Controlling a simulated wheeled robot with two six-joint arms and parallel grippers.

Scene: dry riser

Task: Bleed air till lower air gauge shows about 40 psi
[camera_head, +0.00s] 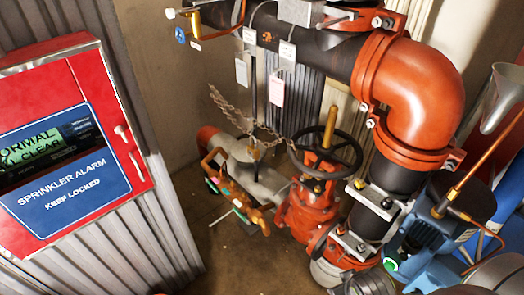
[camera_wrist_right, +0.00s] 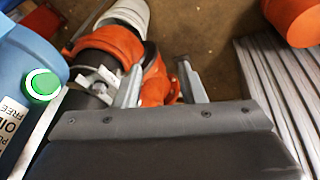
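No air gauge dial can be read in either view. A small blue round fitting (camera_head: 181,36) sits on thin piping at the top left of the black pipe. Small orange piping (camera_head: 235,190) with little levers and valves stands left of the red gate valve (camera_head: 312,205), which has a black handwheel (camera_head: 325,155). I cannot tell which of these is the air bleed. My right gripper (camera_wrist_right: 160,82) shows in the right wrist view with its two fingers apart and nothing held between them. An orange pipe coupling (camera_wrist_right: 110,45) lies beyond the fingers. My left gripper is not in view.
A red sprinkler alarm cabinet (camera_head: 70,140) stands at left on corrugated metal. A thick orange elbow (camera_head: 415,90) and blue compressor-like equipment (camera_head: 430,235) fill the right. A chain (camera_head: 235,115) and tags (camera_head: 277,90) hang mid-view. Floor (camera_head: 215,250) is clear between cabinet and piping.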

